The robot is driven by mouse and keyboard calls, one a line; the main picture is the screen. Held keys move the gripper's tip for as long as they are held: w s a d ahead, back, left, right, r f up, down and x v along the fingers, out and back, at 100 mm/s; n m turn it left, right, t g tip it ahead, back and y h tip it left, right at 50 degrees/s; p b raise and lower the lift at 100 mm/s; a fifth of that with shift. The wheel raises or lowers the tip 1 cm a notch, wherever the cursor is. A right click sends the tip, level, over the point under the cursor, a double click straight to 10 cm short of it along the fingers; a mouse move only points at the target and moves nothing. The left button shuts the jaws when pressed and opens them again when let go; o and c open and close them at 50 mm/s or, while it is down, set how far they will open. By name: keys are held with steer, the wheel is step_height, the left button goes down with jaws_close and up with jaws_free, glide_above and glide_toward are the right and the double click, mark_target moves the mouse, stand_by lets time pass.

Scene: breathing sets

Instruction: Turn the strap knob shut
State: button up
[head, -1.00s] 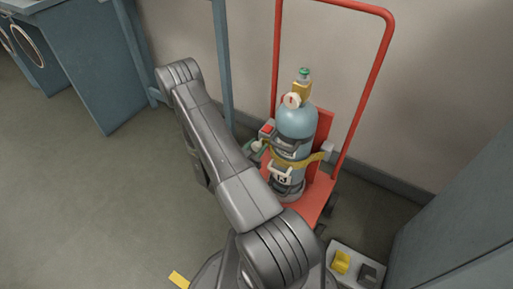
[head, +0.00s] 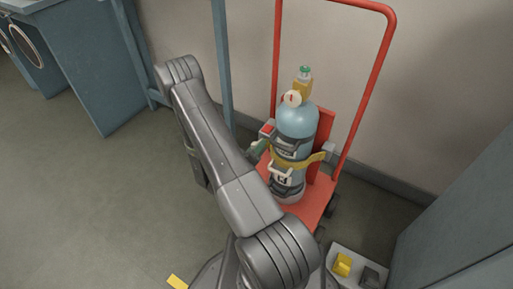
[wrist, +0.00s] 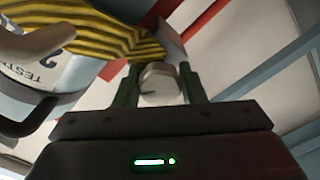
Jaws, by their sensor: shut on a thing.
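The strap knob (wrist: 159,84) is pale and rounded. In the wrist view it sits between my gripper's two dark green fingers, and my gripper (wrist: 160,88) is shut on it. The yellow strap (head: 312,158) goes around the blue gas cylinder (head: 297,121) and shows with dark stripes in the wrist view (wrist: 100,32). The cylinder stands upright on the red hand truck (head: 317,205). In the head view my gripper (head: 259,147) is at the cylinder's left side, small and partly hidden by my arm. How far the knob is turned cannot be told.
A round gauge (head: 292,98) and a green-topped valve (head: 304,72) are on the cylinder's top. A light handle sticks out from its front. A blue-grey post (head: 222,70) stands left of the truck. A tray with small blocks is at lower right. Floor at left is clear.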

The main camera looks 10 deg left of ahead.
steer(key=n, duration=0.5)
steer(key=shift+n, duration=0.3)
stand_by(0.4)
steer(key=o, duration=1)
steer(key=p+v, duration=0.2)
steer(key=v, duration=1.1)
steer(key=shift+s, duration=0.4)
steer(key=shift+w+a, duration=0.1)
steer(key=shift+a, duration=0.05)
